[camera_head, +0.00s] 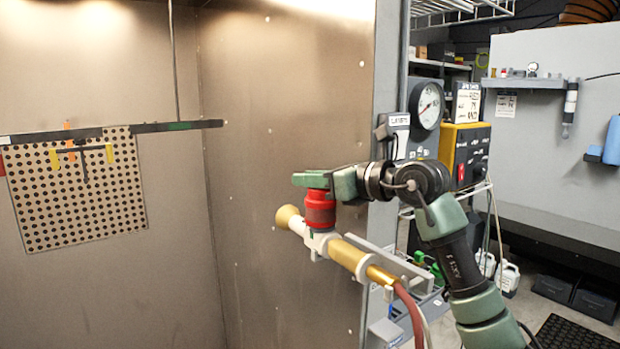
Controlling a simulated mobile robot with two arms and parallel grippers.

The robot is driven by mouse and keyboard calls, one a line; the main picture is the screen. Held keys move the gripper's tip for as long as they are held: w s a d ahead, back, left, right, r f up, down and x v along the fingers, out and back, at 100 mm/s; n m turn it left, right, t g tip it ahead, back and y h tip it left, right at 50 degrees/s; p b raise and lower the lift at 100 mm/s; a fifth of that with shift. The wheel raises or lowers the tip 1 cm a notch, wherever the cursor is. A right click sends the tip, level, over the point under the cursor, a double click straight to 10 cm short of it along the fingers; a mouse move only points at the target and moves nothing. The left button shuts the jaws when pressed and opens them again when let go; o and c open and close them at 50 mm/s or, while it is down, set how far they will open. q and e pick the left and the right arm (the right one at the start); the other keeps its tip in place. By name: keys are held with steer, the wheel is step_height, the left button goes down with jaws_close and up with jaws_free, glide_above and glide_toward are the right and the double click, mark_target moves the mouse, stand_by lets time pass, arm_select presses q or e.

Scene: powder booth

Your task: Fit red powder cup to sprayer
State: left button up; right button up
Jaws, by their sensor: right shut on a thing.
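The red powder cup (320,210) is upright on top of the sprayer (345,252), at the sprayer's white front part. From this view the cup's lower end touches the white part; whether it is seated cannot be seen. The sprayer has a tan cone nozzle pointing left, a gold barrel and a red hose at its rear. It rests along a grey bracket. My right gripper (314,181) is shut on the red cup at its top, and its green finger covers the cup's upper edge. My left gripper is not in view.
A metal booth wall (285,120) stands behind the sprayer. A perforated panel (75,190) hangs inside the booth at left. A pressure gauge (427,106) and a yellow control box (464,150) are behind my right arm. A wall shelf (525,83) is at upper right.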

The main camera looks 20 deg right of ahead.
steer(key=shift+f, duration=0.1)
stand_by(0.5)
steer(key=o, duration=0.9)
steer(key=shift+r+p, duration=1.65)
steer(key=shift+r, duration=0.65)
jaws_close()
